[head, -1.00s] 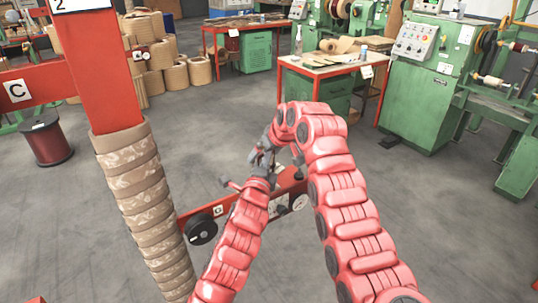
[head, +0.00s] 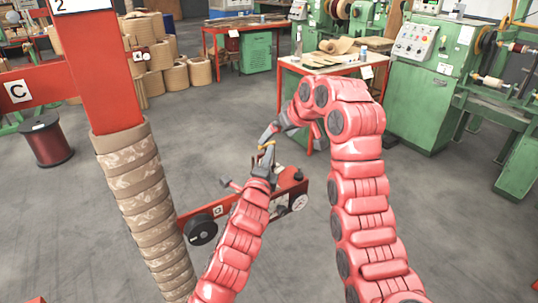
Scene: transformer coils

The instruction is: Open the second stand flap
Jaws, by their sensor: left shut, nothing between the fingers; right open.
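A red stand post (head: 100,70) with a "2" sign rises on the left. A red arm with a "C" label (head: 17,91) extends left from it. A lower red arm with a "D" label (head: 217,211) reaches right behind my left arm and carries a black round knob (head: 201,229). I cannot tell which part is the flap. My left gripper (head: 262,158) is shut and empty, over the lower arm; contact is unclear. My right gripper (head: 267,138) is open, just above the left gripper, pointing down-left. Its fingertips are small and partly overlap the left gripper.
A brown-wrapped coil (head: 140,190) surrounds the post's lower part. A dark red spool (head: 46,140) stands on the floor at left. A red-framed worktable (head: 325,70) and green machines (head: 425,90) stand behind.

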